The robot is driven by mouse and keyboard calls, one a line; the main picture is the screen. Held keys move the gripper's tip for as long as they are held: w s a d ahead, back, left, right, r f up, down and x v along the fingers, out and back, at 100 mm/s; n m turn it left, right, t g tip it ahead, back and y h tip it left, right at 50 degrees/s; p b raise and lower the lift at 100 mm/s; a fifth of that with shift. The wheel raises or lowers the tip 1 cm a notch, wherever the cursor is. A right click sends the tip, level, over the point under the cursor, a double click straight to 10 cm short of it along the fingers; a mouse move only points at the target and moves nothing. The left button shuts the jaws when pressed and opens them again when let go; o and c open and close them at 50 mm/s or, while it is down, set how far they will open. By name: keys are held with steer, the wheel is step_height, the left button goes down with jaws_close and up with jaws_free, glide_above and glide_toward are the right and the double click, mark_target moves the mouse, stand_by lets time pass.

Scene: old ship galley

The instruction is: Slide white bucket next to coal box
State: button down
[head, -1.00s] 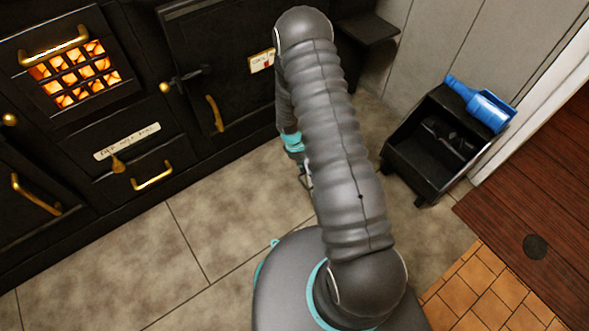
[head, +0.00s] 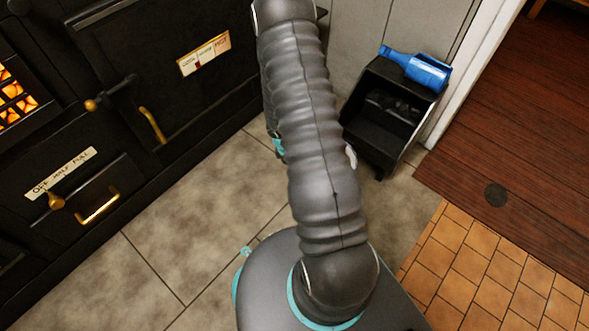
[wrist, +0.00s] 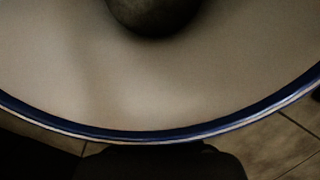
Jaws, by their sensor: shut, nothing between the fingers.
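The black coal box (head: 372,146) stands on the floor right of my arm in the head view, with dark lumps inside. The white bucket (wrist: 70,70) fills most of the wrist view as a pale inner surface with a blue rim. A pale sliver beside my arm in the head view may be its edge; I cannot be sure. My gripper (wrist: 170,158) shows as a dark shape at the bottom of the wrist view, just beyond the rim. It is shut and empty. My arm hides it in the head view. I cannot tell whether it touches the bucket.
A dark round thing (wrist: 155,14) shows inside the bucket. A black stove (head: 95,130) with brass handles stands at the left. A pale wall is behind the box. Tiled floor (head: 185,215) is clear between stove and my base.

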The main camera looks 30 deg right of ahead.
steer(key=shift+w, duration=0.1)
steer(key=w+a+r+p, duration=0.3)
steer(key=w+a+r, duration=0.1)
steer(key=r, duration=0.5)
steer(key=shift+a+r, duration=0.35)
steer(key=shift+a, duration=0.1)
